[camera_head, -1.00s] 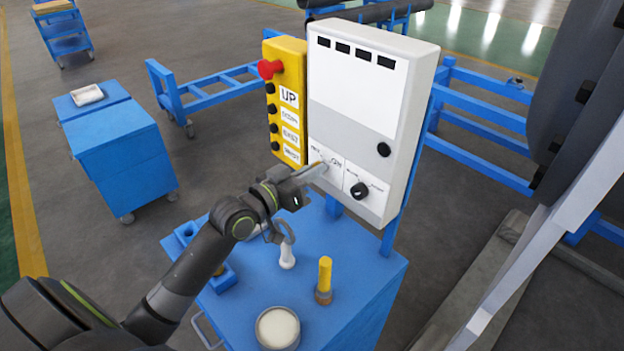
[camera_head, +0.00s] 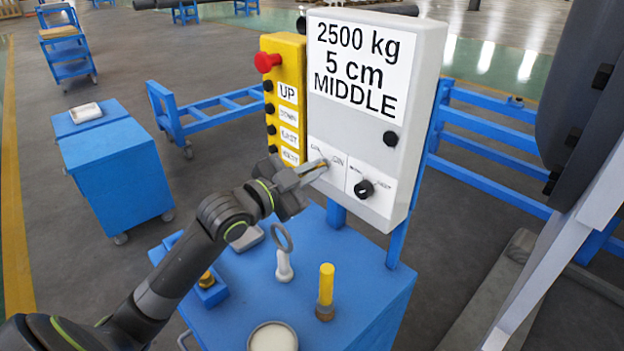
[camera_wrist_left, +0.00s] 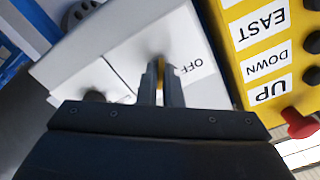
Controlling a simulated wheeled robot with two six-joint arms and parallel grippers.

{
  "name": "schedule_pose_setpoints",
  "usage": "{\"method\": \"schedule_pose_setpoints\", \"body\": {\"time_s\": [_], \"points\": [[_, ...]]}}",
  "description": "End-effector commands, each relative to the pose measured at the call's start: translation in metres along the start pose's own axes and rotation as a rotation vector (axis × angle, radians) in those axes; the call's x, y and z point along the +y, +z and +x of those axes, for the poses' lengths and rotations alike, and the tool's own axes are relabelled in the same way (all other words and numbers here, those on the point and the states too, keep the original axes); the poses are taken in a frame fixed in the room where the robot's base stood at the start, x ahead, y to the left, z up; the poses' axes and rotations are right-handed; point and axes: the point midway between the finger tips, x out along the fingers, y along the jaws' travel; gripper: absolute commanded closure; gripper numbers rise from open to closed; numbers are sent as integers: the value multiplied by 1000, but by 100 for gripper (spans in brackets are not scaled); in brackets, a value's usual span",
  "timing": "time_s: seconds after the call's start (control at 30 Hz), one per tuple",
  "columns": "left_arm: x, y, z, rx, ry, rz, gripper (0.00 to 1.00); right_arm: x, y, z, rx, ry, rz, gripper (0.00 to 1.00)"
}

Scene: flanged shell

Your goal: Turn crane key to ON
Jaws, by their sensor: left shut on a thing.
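The crane control box (camera_head: 352,125) is white and stands upright. Its screen (camera_head: 357,68) reads "2500 kg 5 cm MIDDLE". The crane key sits at the left switch on the lower panel. My left gripper (camera_head: 322,166) reaches it from the left, with its fingertips at the panel. In the left wrist view the gripper (camera_wrist_left: 160,92) is shut on the crane key (camera_wrist_left: 160,72), a thin yellowish piece between the fingers. An "OFF" label shows beside it. The fingers hide most of the key. My right gripper is not in view.
A black knob (camera_head: 364,188) is right of the key. A yellow button box (camera_head: 286,100) with a red button (camera_head: 267,62) adjoins on the left. Below, the blue cart top (camera_head: 350,275) holds a yellow-handled tool (camera_head: 326,285), a ring-topped white piece (camera_head: 284,262) and a round dish (camera_head: 273,338).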

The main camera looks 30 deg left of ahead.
Motion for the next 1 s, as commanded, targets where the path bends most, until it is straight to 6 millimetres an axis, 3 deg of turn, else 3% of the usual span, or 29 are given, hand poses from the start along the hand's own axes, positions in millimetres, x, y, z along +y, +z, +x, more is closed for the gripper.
{"method": "schedule_pose_setpoints", "body": {"time_s": [0.3,0.87,1.0], "points": [[1,2,0,-3,2,136,100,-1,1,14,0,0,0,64],[1,1,0,-3,2,166,100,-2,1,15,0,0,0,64],[1,1,0,-2,2,166,80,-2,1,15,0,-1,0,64]]}}
